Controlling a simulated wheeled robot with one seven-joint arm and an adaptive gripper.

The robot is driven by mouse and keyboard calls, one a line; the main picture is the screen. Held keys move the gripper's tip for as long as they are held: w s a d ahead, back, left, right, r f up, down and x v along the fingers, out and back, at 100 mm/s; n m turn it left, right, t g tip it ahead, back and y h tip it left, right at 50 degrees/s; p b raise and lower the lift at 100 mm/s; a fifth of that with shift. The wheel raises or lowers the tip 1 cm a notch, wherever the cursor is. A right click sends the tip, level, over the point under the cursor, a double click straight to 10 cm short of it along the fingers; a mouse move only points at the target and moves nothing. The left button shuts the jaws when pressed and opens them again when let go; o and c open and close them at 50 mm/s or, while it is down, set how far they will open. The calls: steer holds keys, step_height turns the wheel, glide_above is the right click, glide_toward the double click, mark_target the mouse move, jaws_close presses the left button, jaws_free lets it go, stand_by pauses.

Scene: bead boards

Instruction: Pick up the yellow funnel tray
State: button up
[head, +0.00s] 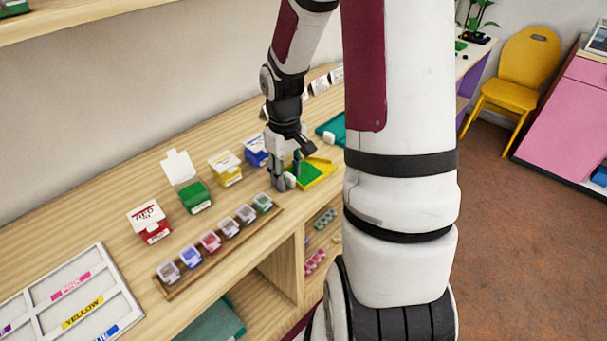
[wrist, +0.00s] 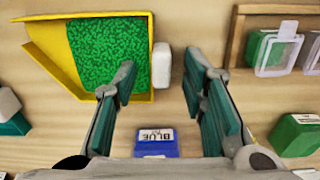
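The yellow funnel tray (head: 327,163) lies on the wooden counter, filled with green beads (head: 308,173). In the wrist view the yellow funnel tray (wrist: 57,47) is at the upper left, with a white block (wrist: 162,65) at its right side. My gripper (head: 286,182) is low over the counter at the tray's left end. In the wrist view my gripper (wrist: 159,70) is open, one finger over the tray's right edge and the other beyond the white block. The white block lies between the fingertips. I cannot tell whether either finger touches anything.
A blue bead box (head: 256,150) stands close behind my gripper, with yellow (head: 226,170), green (head: 195,197) and red (head: 150,224) boxes further left. A wooden rack (head: 215,252) of several small clear-lidded containers runs along the front. A teal tray (head: 333,125) lies beyond the funnel tray.

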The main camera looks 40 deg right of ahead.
jaws_close()
steer(key=shift+r, duration=0.15)
steer(key=shift+r, duration=0.55)
step_height(320, 180, up, 2)
steer(key=shift+r, duration=0.1)
steer(key=s+a+r+p, duration=0.1)
steer(key=s+a+p, duration=0.1)
steer(key=s, duration=0.4)
steer(key=s+a+r+p, duration=0.1)
steer(key=s+a+p, duration=0.2)
steer(key=s, duration=0.3)
steer(key=shift+s, duration=0.35)
steer(key=shift+s+p, duration=0.1)
steer(key=shift+p, duration=0.5)
